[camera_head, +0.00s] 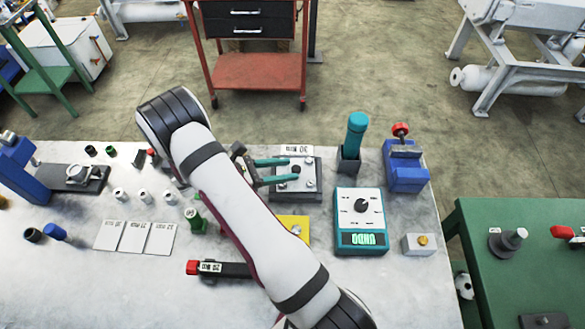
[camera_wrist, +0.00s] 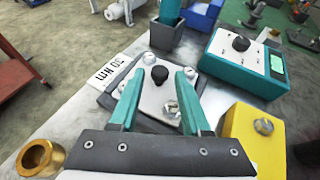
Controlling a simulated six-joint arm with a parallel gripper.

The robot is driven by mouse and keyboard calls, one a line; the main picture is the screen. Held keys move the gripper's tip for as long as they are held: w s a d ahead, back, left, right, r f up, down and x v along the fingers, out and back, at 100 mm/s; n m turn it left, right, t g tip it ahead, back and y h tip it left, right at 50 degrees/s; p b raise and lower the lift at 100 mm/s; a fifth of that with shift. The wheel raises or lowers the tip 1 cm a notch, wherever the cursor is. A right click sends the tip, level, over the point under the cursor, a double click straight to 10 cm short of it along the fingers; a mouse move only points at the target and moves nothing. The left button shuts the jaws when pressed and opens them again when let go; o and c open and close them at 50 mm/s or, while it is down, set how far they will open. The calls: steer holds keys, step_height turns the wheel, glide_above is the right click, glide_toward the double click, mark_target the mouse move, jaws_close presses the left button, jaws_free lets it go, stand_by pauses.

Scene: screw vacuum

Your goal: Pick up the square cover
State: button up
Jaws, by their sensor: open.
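The square cover (camera_head: 300,184) is a light grey plate with a black knob in its middle and bolts near its corners. It lies on a darker grey base right of my arm's end. My gripper (camera_head: 290,170) has teal fingers that reach over the cover from the left. In the wrist view my gripper (camera_wrist: 158,76) is open, with one finger on each side of the cover (camera_wrist: 150,101) and its black knob.
A holder with a teal-handled tool (camera_head: 356,130) stands behind right. A teal meter (camera_head: 361,215) is to the right, and a yellow block (camera_head: 296,224) with a bolt is in front. A brass ring (camera_wrist: 41,157) shows at lower left in the wrist view.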

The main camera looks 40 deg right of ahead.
mark_target(295, 168)
steer(key=x, duration=0.3)
steer(key=shift+s+d+f, duration=0.1)
steer(key=shift+d+f, duration=0.05)
steer(key=shift+d, duration=0.2)
jaws_close()
stand_by(1.0)
